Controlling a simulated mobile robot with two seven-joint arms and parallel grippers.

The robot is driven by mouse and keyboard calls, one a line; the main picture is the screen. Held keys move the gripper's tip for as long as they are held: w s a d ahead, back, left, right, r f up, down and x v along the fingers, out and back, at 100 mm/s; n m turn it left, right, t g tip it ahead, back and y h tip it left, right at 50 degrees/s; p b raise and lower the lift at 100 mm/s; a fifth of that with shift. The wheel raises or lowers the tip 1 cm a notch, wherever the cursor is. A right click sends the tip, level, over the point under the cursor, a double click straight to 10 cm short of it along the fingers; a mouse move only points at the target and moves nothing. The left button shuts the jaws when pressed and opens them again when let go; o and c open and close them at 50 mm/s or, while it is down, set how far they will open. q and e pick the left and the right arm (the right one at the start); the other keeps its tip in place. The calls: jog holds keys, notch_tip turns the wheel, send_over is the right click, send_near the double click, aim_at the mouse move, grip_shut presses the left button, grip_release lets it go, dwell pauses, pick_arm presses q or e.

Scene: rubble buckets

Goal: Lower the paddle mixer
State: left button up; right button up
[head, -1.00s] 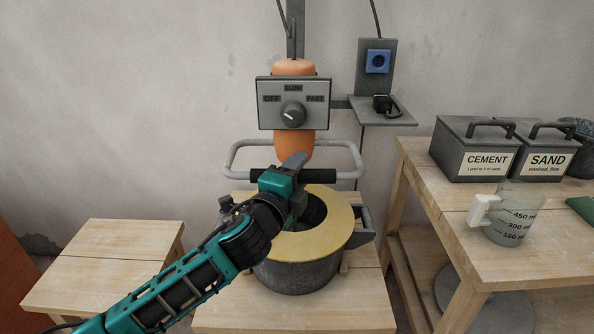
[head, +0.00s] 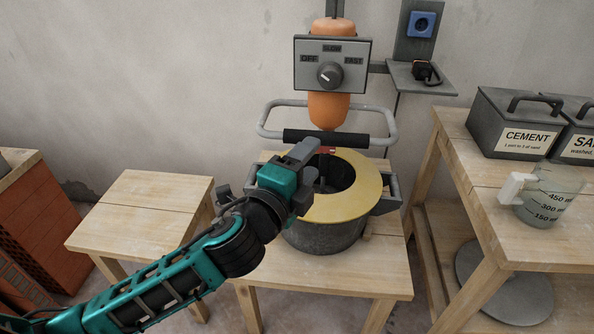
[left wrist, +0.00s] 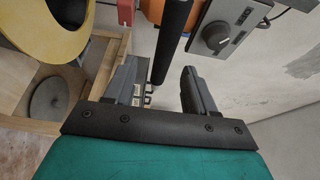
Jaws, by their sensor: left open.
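The paddle mixer (head: 329,110) has an orange body on a wall rail. Its grey control box (head: 333,65) carries a knob and OFF, SLOW and FAST labels. A grey loop handle with a black grip (head: 345,139) sits below the box. The mixer's lower end reaches toward a dark bucket (head: 322,236) with a yellow ring on top. My left gripper (head: 310,172) is open and empty, in front of the grip and by the ring's left side. In the left wrist view the black grip (left wrist: 175,35) lies ahead of the open fingers. My right gripper is not in view.
The bucket stands on a wooden stand (head: 375,275). A low wooden bench (head: 140,205) is at left, beside red bricks (head: 40,235). The right table (head: 500,225) bears a cement box (head: 510,120), a sand box and a measuring jug (head: 552,200).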

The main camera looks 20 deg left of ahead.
pick_arm(q)
jog(key=shift+s+a, duration=0.2)
jog(key=shift+s, duration=1.5)
jog(key=s+d+f+n+g, duration=0.1)
jog(key=s+f+n+g, duration=0.1)
jog(key=s+f+n, duration=0.4)
jog(key=s+d+f+n+g+h, duration=0.1)
jog(key=f+n+g, duration=0.25)
jog(key=f, duration=0.55)
jog(key=s+f+n+g, duration=0.2)
jog(key=s+f+n, duration=0.2)
jog(key=f+n, duration=0.25)
notch_tip(320, 180, up, 7)
jog(key=s+a+p, duration=0.2)
jog(key=p, duration=1)
jog(key=shift+a+n+y+p, duration=0.25)
jog(key=shift+n+y+p, duration=0.05)
jog(key=shift+y+p, duration=0.1)
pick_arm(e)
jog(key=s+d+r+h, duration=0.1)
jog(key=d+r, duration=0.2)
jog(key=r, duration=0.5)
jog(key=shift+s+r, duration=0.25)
pick_arm(q)
jog(key=shift+f, duration=0.15)
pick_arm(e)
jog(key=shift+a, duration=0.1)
